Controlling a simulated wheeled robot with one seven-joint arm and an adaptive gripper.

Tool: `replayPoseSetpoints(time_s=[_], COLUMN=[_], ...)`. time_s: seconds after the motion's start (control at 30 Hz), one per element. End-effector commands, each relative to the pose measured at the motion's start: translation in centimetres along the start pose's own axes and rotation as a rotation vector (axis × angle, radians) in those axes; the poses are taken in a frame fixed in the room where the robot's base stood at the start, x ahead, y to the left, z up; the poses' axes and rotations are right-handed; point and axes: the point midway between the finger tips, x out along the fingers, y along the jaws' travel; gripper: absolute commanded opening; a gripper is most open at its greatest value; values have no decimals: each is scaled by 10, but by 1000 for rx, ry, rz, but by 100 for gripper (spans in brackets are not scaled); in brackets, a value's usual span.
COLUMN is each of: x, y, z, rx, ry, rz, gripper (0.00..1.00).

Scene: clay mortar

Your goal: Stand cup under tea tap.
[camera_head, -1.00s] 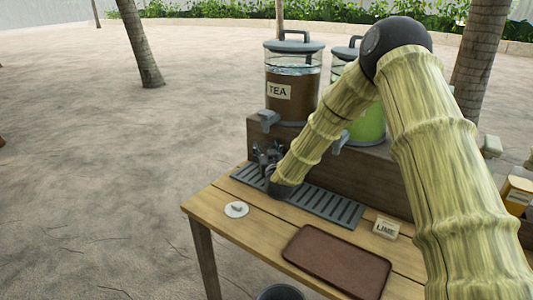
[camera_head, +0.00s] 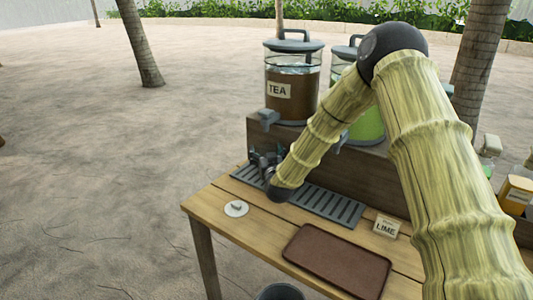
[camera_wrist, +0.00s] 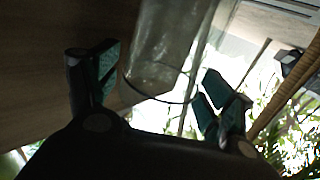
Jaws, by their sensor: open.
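A clear glass cup (camera_wrist: 165,45) shows in the wrist view, between the two spread fingers of my gripper (camera_wrist: 158,88). A narrow gap shows between the cup and the left finger; contact on the right is unclear. In the head view my gripper (camera_head: 264,160) is above the left end of the grey drip tray (camera_head: 325,203), below and close to the tea tap (camera_head: 268,117). The tap is on the brown tea dispenser (camera_head: 292,95). The cup is not clearly visible in the head view, so its exact place under the tap cannot be told.
A green drink dispenser (camera_head: 370,125) stands right of the tea, partly behind my arm. A small white disc (camera_head: 236,209), a brown tray (camera_head: 337,262) and a lime sign (camera_head: 386,227) are on the wooden table (camera_head: 262,232). A dark bin (camera_head: 280,292) is at the front edge.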

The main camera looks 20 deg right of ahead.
Motion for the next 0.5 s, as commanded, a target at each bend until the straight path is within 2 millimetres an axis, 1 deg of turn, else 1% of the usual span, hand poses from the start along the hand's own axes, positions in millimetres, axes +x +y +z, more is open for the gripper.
replayPoseSetpoints(time_s=[0.07,0.17,0.27,0.5], x=[0,-9,-24,-69], y=[0,0,0,0], z=[-5,-3,-2,-2], rx=[1,0,-1,0], ry=[1,-1,-2,-1], rz=[0,-1,-1,-1], gripper=[81,81,81,81])
